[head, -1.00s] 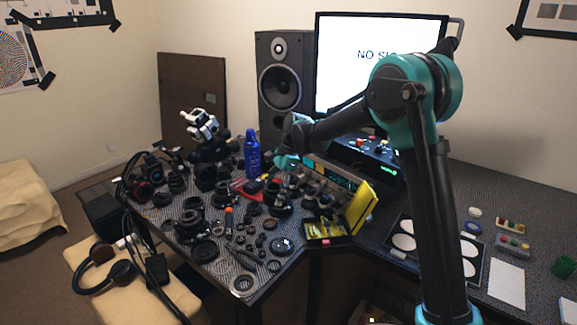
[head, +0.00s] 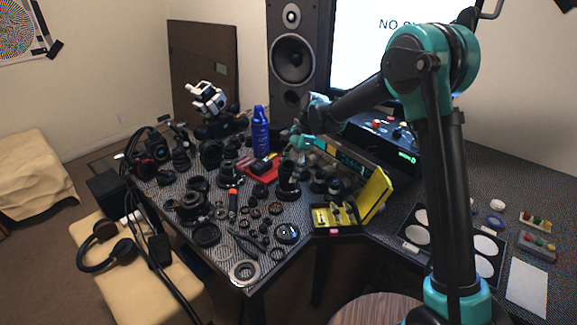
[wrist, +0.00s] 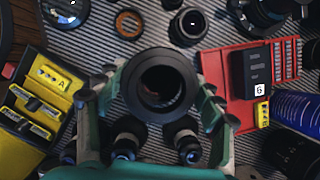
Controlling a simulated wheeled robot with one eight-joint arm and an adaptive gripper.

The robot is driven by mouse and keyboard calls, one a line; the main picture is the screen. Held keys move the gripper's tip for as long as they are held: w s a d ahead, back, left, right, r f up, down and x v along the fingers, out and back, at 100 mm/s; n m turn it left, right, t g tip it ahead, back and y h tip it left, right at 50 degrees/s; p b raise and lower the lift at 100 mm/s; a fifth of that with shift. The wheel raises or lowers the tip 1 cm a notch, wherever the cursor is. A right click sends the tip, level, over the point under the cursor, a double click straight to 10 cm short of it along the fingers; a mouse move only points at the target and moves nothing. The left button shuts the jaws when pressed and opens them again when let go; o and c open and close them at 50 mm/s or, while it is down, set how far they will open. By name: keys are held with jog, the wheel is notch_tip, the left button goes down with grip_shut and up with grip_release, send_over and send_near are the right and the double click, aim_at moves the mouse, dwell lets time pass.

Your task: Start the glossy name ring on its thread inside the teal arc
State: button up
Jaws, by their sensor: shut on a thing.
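My gripper (wrist: 160,92) is shut on a black ring (wrist: 181,66), seen nearly end-on between the two fingers in the wrist view. It looks like the name ring, but I can read no lettering on it. Something darker with a brownish tint shows through its opening. Whether the ring touches anything below, I cannot tell. In the head view my gripper (head: 301,143) is small, over the back of the crowded table, above a black lens part (head: 288,181). I cannot make out the teal arc or the thread in either view.
A yellow case (wrist: 38,97) lies left of my gripper and a red tray (wrist: 221,79) right of it in the wrist view. A blue spray can (head: 260,132) stands close by. Several small lenses (wrist: 188,25) crowd around. Headphones (head: 104,242) lie on the cream seat.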

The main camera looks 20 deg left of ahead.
jog(key=shift+f, duration=1.5)
jog(key=shift+s+f, duration=0.1)
jog(key=shift+f, duration=0.35)
dwell(1.4)
jog(key=o, duration=1.2)
jog(key=shift+o, duration=0.2)
